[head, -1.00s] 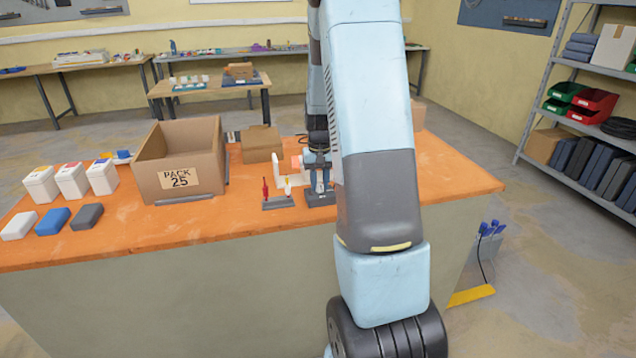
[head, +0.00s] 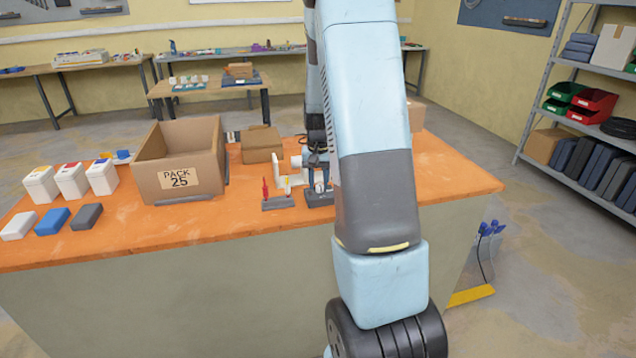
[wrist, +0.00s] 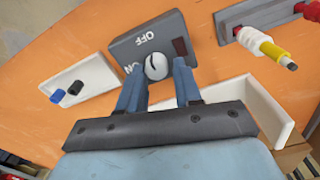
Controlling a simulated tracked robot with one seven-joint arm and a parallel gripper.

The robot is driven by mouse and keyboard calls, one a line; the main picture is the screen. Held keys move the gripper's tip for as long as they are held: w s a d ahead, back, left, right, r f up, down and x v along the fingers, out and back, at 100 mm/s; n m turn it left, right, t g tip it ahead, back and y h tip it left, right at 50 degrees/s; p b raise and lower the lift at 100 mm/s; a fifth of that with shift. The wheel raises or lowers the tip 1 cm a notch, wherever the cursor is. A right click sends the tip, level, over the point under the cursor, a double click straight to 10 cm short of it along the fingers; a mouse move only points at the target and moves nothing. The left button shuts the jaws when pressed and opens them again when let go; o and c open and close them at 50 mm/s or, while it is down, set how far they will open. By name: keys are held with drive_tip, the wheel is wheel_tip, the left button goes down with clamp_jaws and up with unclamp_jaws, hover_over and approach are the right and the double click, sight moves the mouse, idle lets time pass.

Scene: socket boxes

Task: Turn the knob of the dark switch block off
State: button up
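The dark switch block (wrist: 126,52) lies on the orange bench top in the wrist view, with white OFF and ON lettering and a small dark red window. Its round white knob (wrist: 156,67) has a dark line across it and sits beside the ON lettering, which is partly hidden by a finger. My gripper (wrist: 159,76) is open, with one blue-grey finger on each side of the knob and a visible gap to it. In the head view my gripper (head: 318,178) is over the block (head: 320,199), which is partly hidden by my arm.
A grey holder with red, yellow and white pegs (wrist: 264,44) stands close to the block's right. A white angled part (wrist: 262,106) lies nearby. An open carton (head: 150,186) stands further left.

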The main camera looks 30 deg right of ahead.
sight(318, 185)
drive_tip(key=o, duration=0.3)
drive_tip(key=shift+s+f, duration=0.1)
wheel_tip(318, 185, up, 14)
drive_tip(key=shift+f, duration=0.1)
idle(0.5)
idle(0.4)
drive_tip(key=s+a+r+n+t, duration=0.3)
drive_tip(key=s+a+r, duration=0.7)
drive_tip(key=s+a, duration=0.2)
drive_tip(key=s+a+n+t, duration=0.1)
drive_tip(key=s+a, duration=0.1)
drive_tip(key=s, duration=0.2)
drive_tip(key=s+a+n, duration=0.1)
drive_tip(key=s+a, duration=0.2)
drive_tip(key=s, duration=0.2)
drive_tip(key=s+a+r+n+t, duration=0.1)
drive_tip(key=s+a, duration=0.1)
drive_tip(key=s, duration=0.3)
drive_tip(key=shift+s+a+t, duration=0.15)
drive_tip(key=shift+s+t, duration=0.1)
drive_tip(key=shift+t, duration=0.05)
